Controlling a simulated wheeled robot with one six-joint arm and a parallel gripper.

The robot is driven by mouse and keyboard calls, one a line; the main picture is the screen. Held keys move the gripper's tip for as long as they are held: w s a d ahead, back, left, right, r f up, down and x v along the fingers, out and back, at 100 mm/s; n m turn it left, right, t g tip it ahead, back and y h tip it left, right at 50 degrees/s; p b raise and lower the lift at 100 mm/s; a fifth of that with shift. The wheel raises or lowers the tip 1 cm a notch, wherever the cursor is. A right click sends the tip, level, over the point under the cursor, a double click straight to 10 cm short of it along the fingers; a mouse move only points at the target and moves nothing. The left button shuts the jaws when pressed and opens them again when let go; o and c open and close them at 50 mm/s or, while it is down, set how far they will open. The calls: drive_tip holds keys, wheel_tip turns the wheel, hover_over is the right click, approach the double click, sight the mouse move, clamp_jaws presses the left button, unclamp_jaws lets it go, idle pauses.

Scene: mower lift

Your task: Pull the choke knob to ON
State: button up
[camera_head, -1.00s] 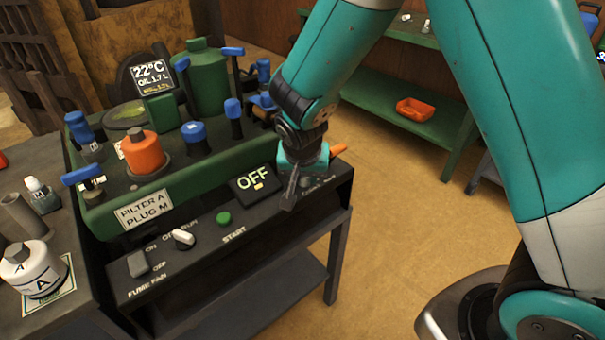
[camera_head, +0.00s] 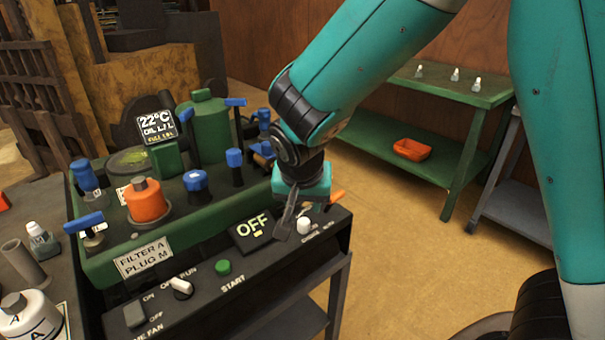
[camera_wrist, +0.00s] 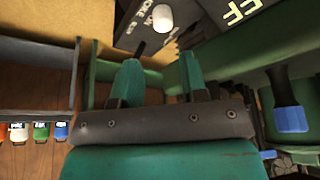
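The choke knob is a small white round knob (camera_head: 303,225) at the right end of the dark control panel (camera_head: 205,300). It also shows at the top of the wrist view (camera_wrist: 162,18), beside partly cut-off lettering. My gripper (camera_head: 284,228) hangs over the panel, between the OFF display (camera_head: 252,226) and the knob. In the wrist view its two teal fingers (camera_wrist: 160,75) are apart with nothing between them. The knob lies beyond the fingertips, apparently apart from them. How far is hard to tell.
The green machine (camera_head: 110,262) with blue-handled parts and an orange cap (camera_head: 146,203) stands behind the panel. A green start button (camera_head: 223,267) and white switch (camera_head: 181,288) are left. A green shelf (camera_head: 455,160) holds an orange tray (camera_head: 412,150).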

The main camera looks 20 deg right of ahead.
drive_tip(key=v, duration=0.8)
drive_tip(key=shift+p, duration=0.4)
drive_tip(key=s+a+r+n+g+y+p, duration=0.2)
drive_tip(key=s+r+n+g+y+p, duration=0.2)
drive_tip(key=s+r+n+p, duration=0.7)
drive_tip(key=s+r+n+y, duration=0.1)
drive_tip(key=s+r+y, duration=0.1)
drive_tip(key=s+r, duration=0.2)
drive_tip(key=shift+s+a+p, duration=0.2)
drive_tip(key=shift+s+p, duration=0.15)
drive_tip(key=shift+s, duration=1.5)
